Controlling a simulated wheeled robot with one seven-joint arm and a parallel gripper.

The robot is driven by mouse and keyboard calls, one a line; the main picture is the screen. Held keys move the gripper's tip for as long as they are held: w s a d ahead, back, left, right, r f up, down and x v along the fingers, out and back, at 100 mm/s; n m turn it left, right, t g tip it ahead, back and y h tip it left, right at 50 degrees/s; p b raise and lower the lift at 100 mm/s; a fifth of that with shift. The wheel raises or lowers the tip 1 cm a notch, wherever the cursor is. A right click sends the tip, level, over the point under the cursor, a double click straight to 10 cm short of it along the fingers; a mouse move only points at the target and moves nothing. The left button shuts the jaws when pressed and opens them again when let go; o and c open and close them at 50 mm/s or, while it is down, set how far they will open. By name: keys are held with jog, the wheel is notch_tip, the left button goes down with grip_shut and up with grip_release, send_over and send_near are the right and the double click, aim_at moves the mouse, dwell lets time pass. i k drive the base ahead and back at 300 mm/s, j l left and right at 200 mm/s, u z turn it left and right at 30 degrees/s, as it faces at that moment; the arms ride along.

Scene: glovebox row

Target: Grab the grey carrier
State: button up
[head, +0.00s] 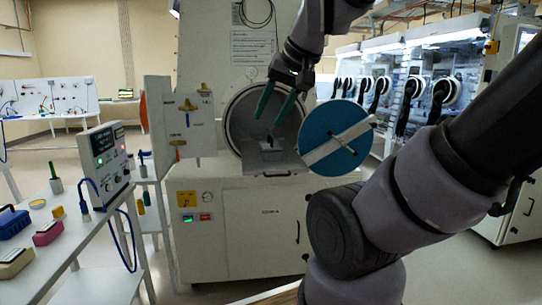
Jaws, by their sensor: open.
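A small grey carrier (270,153) with a dark upright part on top sits on a tray (288,167) at the mouth of the round chamber (238,118). My gripper (268,118) has two green fingers pointing down, spread apart and empty. In the picture the fingertips are just above the carrier and apart from it. The depth between them and the carrier is hard to tell.
A round blue door (336,131) stands open right of the chamber. A valve panel (187,127) stands to its left. A bench (65,236) with a meter box (102,160) and small blocks is at the left. Gloveboxes (405,88) line the back right.

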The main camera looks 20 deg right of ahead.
aim_at(270, 150)
jog(key=i+j+z, duration=0.3)
jog(key=i+j, duration=0.15)
jog(key=i, duration=0.15)
jog(key=i+j+z, duration=0.3)
jog(key=i+j, duration=0.25)
